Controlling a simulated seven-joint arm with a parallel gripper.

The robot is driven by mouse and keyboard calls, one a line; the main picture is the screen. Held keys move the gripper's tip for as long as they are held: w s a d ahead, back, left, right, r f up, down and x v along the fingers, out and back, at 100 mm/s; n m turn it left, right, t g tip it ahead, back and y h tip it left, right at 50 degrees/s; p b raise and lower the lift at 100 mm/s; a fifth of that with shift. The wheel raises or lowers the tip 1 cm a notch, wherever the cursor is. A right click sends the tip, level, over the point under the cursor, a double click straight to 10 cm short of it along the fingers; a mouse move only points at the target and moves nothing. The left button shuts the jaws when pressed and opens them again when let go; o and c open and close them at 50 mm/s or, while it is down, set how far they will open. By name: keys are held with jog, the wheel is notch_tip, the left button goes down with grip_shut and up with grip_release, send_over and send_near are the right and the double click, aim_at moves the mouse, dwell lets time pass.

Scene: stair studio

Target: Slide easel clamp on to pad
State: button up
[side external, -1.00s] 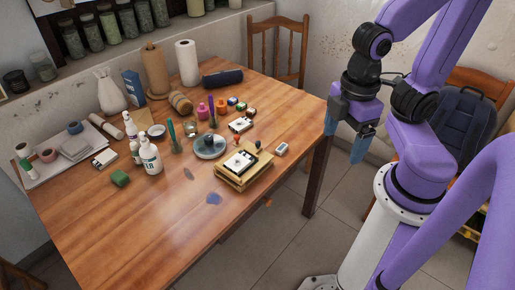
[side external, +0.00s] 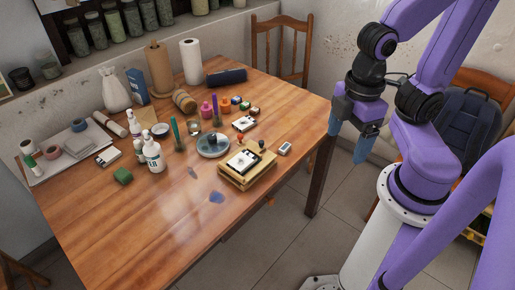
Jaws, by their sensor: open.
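My gripper (side external: 350,143) is at the right of the side external view, off the table's right edge. Its two blue fingers are apart and empty. The likely easel pad is a small wooden block or board (side external: 249,172) near the table's front right edge, with a white-and-black piece (side external: 243,161) lying on top. A small dark knob (side external: 262,145) shows at its back corner. I cannot tell for sure which of these parts is the clamp; they are too small.
A round grey disc (side external: 213,150) with a dark knob stands left of the block. A small grey-white box (side external: 286,148) lies right of it. Bottles (side external: 152,158), jars and rolls crowd the back and left. The table's front left (side external: 110,235) is clear.

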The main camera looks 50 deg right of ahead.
jog(key=shift+w, duration=0.1)
jog(key=c, duration=0.5)
jog(key=w+m, duration=0.1)
jog(key=w, duration=0.1)
jog(key=w+a+m, duration=0.1)
jog(key=w, duration=0.1)
jog(key=w+m, duration=0.1)
jog(key=w, duration=0.2)
jog(key=shift+a+f+m, duration=0.1)
jog(key=shift+a+m, duration=0.2)
jog(key=shift+c, duration=0.5)
jog(key=m, duration=1.1)
send_over(261, 141)
notch_tip(261, 141, down, 6)
notch_tip(261, 141, down, 16)
jog(key=shift+f, duration=0.25)
grip_shut()
